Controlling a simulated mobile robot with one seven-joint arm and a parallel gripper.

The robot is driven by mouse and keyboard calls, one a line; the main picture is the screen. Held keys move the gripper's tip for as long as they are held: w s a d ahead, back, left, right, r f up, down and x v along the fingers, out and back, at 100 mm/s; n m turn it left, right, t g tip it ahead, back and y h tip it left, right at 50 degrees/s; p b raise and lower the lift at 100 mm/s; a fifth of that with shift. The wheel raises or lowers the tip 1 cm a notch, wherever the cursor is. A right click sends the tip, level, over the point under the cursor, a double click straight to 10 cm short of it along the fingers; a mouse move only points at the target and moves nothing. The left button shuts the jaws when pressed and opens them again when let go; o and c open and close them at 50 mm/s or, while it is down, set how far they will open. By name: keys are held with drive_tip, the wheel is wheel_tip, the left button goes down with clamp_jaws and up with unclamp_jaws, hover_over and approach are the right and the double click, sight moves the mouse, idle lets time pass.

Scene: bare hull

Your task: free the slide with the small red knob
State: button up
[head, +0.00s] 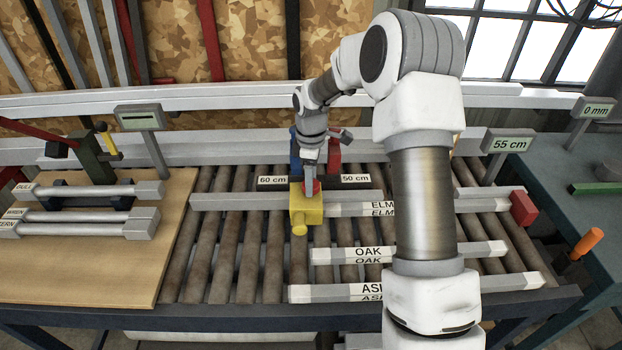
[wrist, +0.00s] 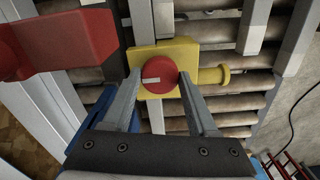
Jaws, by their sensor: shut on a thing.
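A short yellow stub points toward the front. The small round red knob (wrist: 158,72) is on top of the slide and has a white line, which points left in the wrist view. My gripper (wrist: 158,84) comes down from above, with its two fingers on either side of the knob, shut on it. In the head view my gripper (head: 312,186) hides most of the knob.
Labels 60 cm (head: 272,181) and 50 cm (head: 356,179) stand behind the slide. A large red part (wrist: 62,42) is close to the fingers in the wrist view. Bars marked OAK (head: 425,253) and ASH (head: 450,287) lie in front.

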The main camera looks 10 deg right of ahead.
drive_tip(key=o, duration=1.4)
wheel_tip(320, 180, up, 18)
drive_tip(key=shift+f+p, duration=0.2)
drive_tip(key=shift+p, duration=0.25)
